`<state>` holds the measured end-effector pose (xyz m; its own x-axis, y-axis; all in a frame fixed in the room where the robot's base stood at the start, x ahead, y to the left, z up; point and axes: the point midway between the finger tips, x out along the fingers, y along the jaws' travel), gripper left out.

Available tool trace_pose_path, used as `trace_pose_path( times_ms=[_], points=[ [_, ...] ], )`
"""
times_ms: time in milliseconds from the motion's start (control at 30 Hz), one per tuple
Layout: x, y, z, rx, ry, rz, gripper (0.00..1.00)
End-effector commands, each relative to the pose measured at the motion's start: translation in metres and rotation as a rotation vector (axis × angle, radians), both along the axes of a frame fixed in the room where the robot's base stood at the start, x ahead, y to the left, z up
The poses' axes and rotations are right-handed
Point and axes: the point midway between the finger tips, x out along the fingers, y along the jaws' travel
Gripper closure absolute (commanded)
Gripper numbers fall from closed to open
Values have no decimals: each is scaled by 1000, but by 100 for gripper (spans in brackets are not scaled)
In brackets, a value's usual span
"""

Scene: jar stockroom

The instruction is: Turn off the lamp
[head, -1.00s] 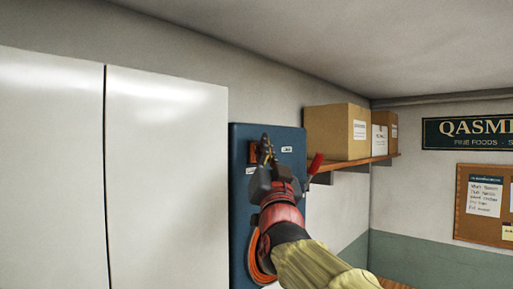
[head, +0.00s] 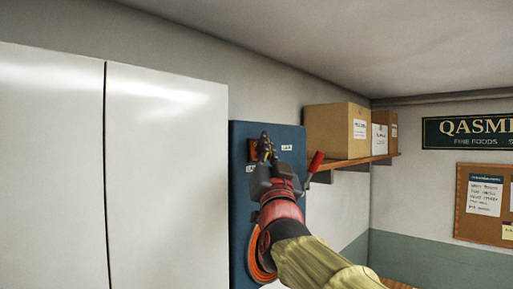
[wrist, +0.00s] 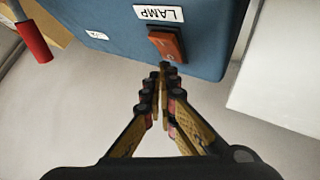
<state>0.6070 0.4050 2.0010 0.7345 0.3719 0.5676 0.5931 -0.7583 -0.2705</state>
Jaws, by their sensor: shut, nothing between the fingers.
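The lamp switch is a red-orange rocker (wrist: 166,43) on a blue wall panel (wrist: 110,22), beside a white LAMP label (wrist: 159,14) that appears upside down in the wrist view. Faint marks show on the rocker. In the head view the switch (head: 252,150) is partly hidden behind my gripper (head: 265,142). My gripper is shut and empty, its fingertips together in the wrist view (wrist: 164,68), close to the rocker's near end. I cannot tell whether they touch it. The lamp itself is not identifiable in these views.
A red-handled lever (head: 316,161) sticks out at the panel's right edge. An orange hose or cable loop (head: 254,258) hangs below my gripper. A tall white cabinet (head: 165,170) stands left, and a shelf (head: 350,163) with cardboard boxes (head: 337,131) is right.

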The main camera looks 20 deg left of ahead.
Motion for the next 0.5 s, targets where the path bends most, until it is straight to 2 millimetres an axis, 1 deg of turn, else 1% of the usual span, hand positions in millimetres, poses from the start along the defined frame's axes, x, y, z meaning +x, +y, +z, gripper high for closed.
trace_pose_path(
  times_ms=[200,500],
  points=[
    [-4,-9,-3,0,-2,-1,100],
    [-4,-10,-1,1,-1,0,100]
  ],
)
